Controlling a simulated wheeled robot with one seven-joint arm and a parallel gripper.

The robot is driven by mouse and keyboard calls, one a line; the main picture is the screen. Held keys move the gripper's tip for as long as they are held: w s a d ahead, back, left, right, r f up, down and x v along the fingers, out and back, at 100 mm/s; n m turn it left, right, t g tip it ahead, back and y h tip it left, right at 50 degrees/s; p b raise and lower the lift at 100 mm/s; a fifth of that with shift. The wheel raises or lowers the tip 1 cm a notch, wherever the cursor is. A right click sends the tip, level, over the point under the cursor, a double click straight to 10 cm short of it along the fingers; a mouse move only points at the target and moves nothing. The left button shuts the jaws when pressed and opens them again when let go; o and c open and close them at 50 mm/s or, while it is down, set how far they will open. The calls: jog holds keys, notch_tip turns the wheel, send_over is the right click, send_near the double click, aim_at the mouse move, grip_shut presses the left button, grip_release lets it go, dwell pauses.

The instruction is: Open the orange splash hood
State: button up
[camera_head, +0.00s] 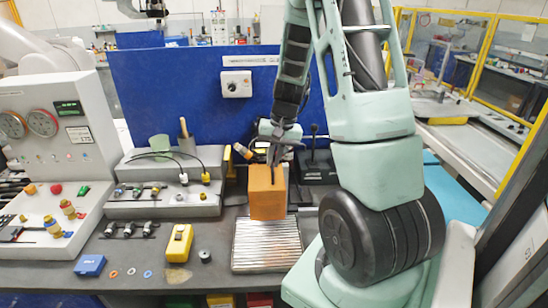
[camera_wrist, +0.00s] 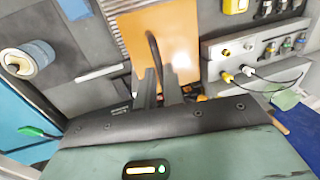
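The orange splash hood (camera_head: 267,197) is a boxy cover standing behind a ribbed metal plate (camera_head: 266,246) on the bench. In the wrist view its orange face (camera_wrist: 182,32) fills the top middle. A dark curved bar (camera_wrist: 153,45), which looks like its handle, runs over that face down to my fingers. My gripper (camera_head: 274,163) is at the top of the hood in the head view. In the wrist view my gripper (camera_wrist: 159,74) has its two dark fingers a little apart, with the bar's lower end between them. Whether they press on it is hidden.
A grey console with cables (camera_head: 165,185) stands left of the hood, and a black box with a lever (camera_head: 318,165) behind right. A yellow device (camera_head: 179,243) and a blue box (camera_head: 90,265) lie front left. A blue panel (camera_head: 180,100) closes the back.

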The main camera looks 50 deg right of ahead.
jog(key=shift+s+d, duration=0.1)
grip_shut()
jog(key=shift+s+d, duration=0.2)
jog(key=s+d+b, duration=0.5)
jog(key=s+d, duration=0.5)
jog(key=s, duration=0.1)
jog(key=shift+s+b, duration=0.35)
jog(key=shift+b, duration=0.05)
jog(key=o, duration=0.6)
grip_release()
jog(key=s+r+b, duration=0.1)
jog(key=r, duration=0.4)
jog(key=d+r+b, duration=0.1)
jog(key=r, duration=0.5)
jog(key=s+d+r+b, duration=0.1)
jog(key=r, duration=0.5)
jog(key=shift+s+r, duration=0.1)
jog(key=shift+s, duration=0.2)
